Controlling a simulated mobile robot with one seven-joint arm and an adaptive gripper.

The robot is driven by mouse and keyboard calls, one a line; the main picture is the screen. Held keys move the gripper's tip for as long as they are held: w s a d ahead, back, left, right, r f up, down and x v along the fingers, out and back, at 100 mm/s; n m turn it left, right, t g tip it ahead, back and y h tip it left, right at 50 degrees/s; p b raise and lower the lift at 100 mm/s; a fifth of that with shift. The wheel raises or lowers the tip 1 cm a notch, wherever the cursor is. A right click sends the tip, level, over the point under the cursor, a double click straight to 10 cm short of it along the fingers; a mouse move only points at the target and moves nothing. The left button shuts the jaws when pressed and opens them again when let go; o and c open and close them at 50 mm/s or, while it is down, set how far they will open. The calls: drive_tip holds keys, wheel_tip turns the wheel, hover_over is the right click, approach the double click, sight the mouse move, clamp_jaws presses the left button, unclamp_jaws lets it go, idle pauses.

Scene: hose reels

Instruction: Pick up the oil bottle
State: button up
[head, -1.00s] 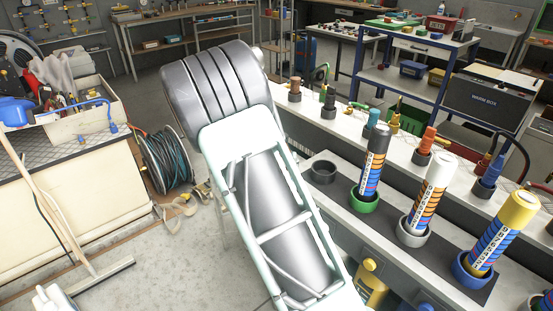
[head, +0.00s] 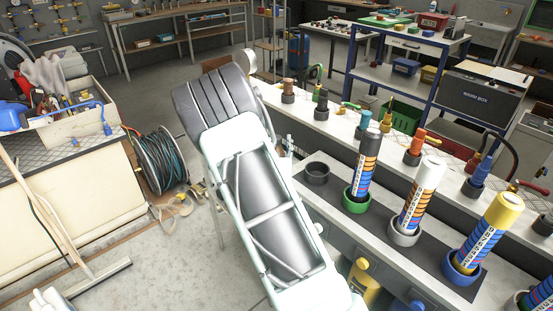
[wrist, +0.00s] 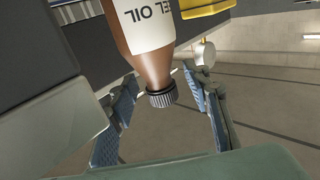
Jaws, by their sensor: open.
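The oil bottle (wrist: 145,35) is in the wrist view, brown with a white label reading "EL OIL" and a ribbed black cap (wrist: 162,96). It appears upside down in that picture, its body cut off by the top edge. My gripper (wrist: 165,125) is open, with one blue-padded finger to the left of the cap and one to the right. The cap and neck lie between or just beyond the fingers; I see no contact. In the head view my arm hides most of this area, and I cannot make out the bottle clearly.
A bench carries a dark tube (head: 366,163), a white tube (head: 420,195) and a yellow tube (head: 485,235) in ring holders. An empty black ring (head: 317,172) is close to my arm. A yellow container (head: 362,283) sits below. A hose reel (head: 162,160) stands on the left.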

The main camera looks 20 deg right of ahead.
clamp_jaws()
idle(0.3)
drive_tip(key=shift+r, duration=0.15)
idle(0.3)
